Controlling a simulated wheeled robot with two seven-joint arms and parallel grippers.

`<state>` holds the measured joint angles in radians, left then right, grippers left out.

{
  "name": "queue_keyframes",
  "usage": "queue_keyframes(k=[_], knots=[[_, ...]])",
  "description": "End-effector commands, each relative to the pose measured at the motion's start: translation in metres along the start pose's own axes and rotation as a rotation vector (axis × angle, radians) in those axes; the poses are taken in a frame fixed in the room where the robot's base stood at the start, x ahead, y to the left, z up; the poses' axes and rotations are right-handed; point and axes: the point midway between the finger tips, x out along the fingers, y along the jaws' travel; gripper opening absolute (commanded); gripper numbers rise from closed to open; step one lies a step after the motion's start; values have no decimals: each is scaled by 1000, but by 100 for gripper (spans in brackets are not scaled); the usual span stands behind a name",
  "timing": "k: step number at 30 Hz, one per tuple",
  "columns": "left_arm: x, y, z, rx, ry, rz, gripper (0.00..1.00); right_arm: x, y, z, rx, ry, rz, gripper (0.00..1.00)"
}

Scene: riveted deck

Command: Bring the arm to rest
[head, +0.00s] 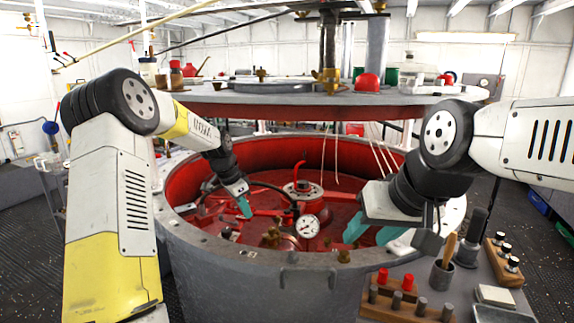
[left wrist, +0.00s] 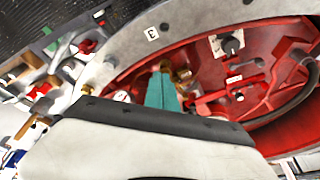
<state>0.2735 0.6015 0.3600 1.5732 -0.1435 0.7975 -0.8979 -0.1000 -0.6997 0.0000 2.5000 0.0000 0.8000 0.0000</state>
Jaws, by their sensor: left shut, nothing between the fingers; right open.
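My left arm (head: 112,190) comes in from the left and reaches over the rim of a round grey tub with a red inside. My left gripper (head: 245,208) has teal fingers and is shut and empty inside the tub. Its teal fingers (left wrist: 162,90) also show together in the left wrist view. My right gripper (head: 372,234), also teal-fingered, is open and empty above the right front part of the tub rim. Part of it is hidden behind its own wrist.
The tub (head: 270,282) holds a white-faced gauge (head: 307,226) and red fittings. A grey disc-shaped plate (head: 300,98) hangs above it. At the right front stand a wooden block with red-topped pegs (head: 405,300), a cup (head: 442,274) and another wooden block (head: 506,262).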

Motion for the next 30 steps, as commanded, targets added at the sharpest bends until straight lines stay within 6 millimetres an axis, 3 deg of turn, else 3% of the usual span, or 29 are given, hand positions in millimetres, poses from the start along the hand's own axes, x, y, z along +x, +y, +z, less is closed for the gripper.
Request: queue_keyframes(k=[8, 13, 18, 24, 30], knots=[[-69, 39, 3, -99, -19, -76, 0, 0, 0, 0, 0, 0, 0, 48], [-131, 86, 19, -230, -12, -149, 0, 0, 0, 0, 0, 0, 0, 48], [-182, 142, 47, -394, 30, -211, 0, 0, 0, 0, 0, 0, 0, 48], [-220, 208, 89, -600, 121, -250, 0, 0, 0, 0, 0, 0, 0, 48], [-230, 262, 126, -775, 221, -240, 0, 0, 0, 0, 0, 0, 0, 48]])
